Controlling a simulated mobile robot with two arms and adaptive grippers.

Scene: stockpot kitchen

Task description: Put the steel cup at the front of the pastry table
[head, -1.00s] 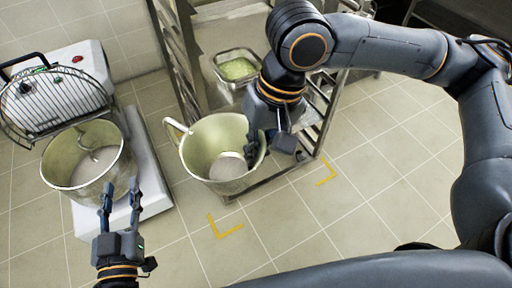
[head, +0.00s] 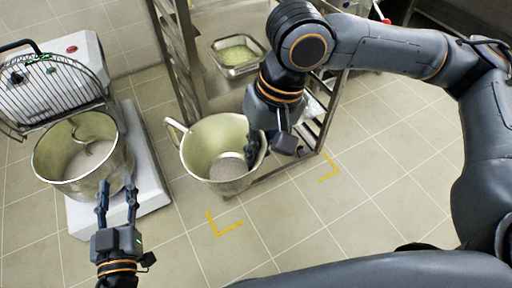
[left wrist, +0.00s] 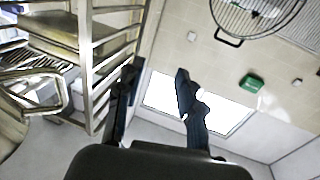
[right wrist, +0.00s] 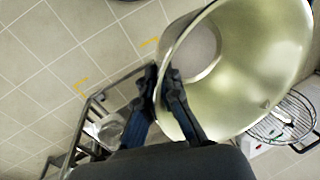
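I cannot make out a steel cup or a pastry table in any view. My right gripper (head: 268,140) is at the right rim of a large steel pot (head: 196,152) with a loop handle on its left. In the right wrist view its fingers (right wrist: 165,95) straddle the wall of the pot (right wrist: 265,60), gripping the rim. I cannot tell whether the pot stands on the floor or hangs. My left gripper (head: 117,190) is open and empty, its fingertips just in front of the mixer bowl (head: 115,172); its spread fingers also show in the left wrist view (left wrist: 158,85).
A mixer (head: 85,55) with a wire guard (head: 50,95) stands at the left on a pale base (head: 150,190). A metal rack (head: 180,60) with a food tray (head: 240,68) stands behind the pot. Yellow corner marks (head: 222,228) lie on the clear tiled floor in front.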

